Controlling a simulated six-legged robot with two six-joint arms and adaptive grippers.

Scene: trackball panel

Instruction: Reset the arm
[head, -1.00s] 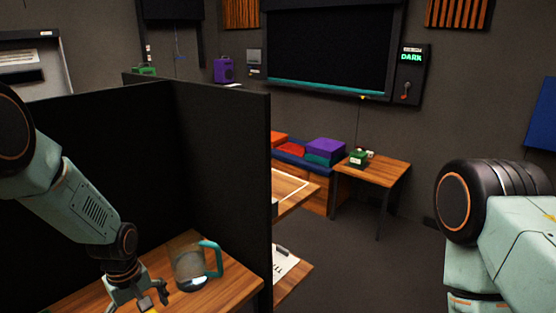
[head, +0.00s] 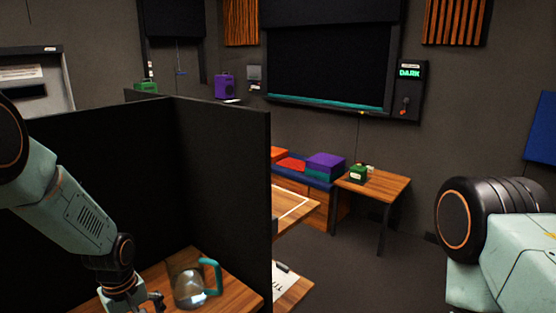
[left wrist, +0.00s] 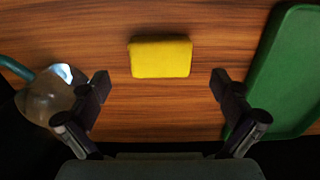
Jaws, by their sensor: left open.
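My left gripper (left wrist: 159,88) is open over the wooden desk (left wrist: 150,120), its two fingers apart with nothing between them touching. A yellow block, sponge-like, (left wrist: 160,57) lies on the desk just ahead of the fingertips in the left wrist view. In the head view my left arm reaches down at the lower left, and the gripper (head: 148,303) is partly cut off by the bottom edge. The yellow block does not show there. My right arm shows at the right edge of the head view; its gripper is out of sight.
A clear jug with a teal handle (head: 189,285) stands beside my left gripper. A green tray (left wrist: 290,75) lies on the other side. Black partitions (head: 222,180) wall in the desk. Beyond are a small table (head: 385,187), a dark screen (head: 325,55) and a "DARK" lever panel (head: 409,88).

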